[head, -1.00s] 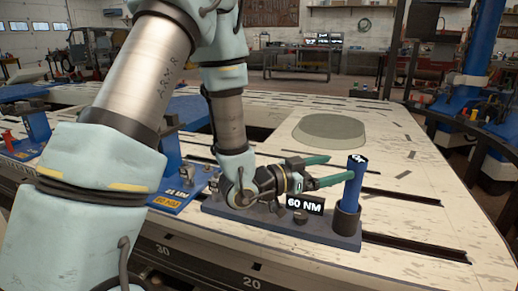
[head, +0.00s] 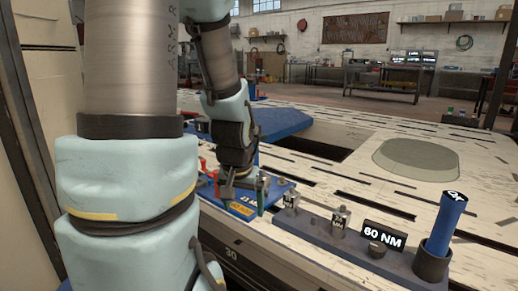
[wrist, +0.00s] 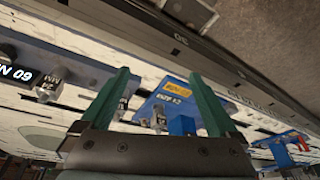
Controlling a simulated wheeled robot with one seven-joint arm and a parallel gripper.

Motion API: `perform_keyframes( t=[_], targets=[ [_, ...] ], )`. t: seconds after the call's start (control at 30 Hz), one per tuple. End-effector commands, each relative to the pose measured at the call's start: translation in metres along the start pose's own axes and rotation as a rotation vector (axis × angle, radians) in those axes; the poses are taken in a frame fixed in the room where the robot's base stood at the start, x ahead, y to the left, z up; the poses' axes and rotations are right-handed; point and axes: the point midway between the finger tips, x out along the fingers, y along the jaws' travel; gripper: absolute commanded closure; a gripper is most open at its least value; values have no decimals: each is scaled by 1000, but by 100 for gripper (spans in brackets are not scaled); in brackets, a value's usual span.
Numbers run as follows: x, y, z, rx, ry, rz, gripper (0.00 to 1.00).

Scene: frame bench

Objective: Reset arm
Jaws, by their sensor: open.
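A blue-handled tool (head: 445,222) stands upright, slightly tilted in the picture, in a dark cup (head: 432,262) at the right, well apart from my gripper.
A dark grey rail (head: 330,238) carries metal sockets (head: 340,220) and a "60 NM" sign (head: 384,236). A round greenish disc (head: 417,160) lies on the pale bench top (head: 330,170). Small red parts (head: 203,165) are left of my gripper. A dark opening (head: 325,146) lies behind.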

Motion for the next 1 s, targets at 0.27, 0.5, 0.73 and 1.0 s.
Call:
perform_keyframes(
  t=[0.27,0.5,0.73,1.0],
  targets=[
    [-52,-16,38,-168,-175,8,5],
    [-103,-18,21,-165,-174,7,5],
    [-172,-21,-1,-164,-173,7,5],
    [-252,-25,-27,-163,-173,7,5]
  ],
)
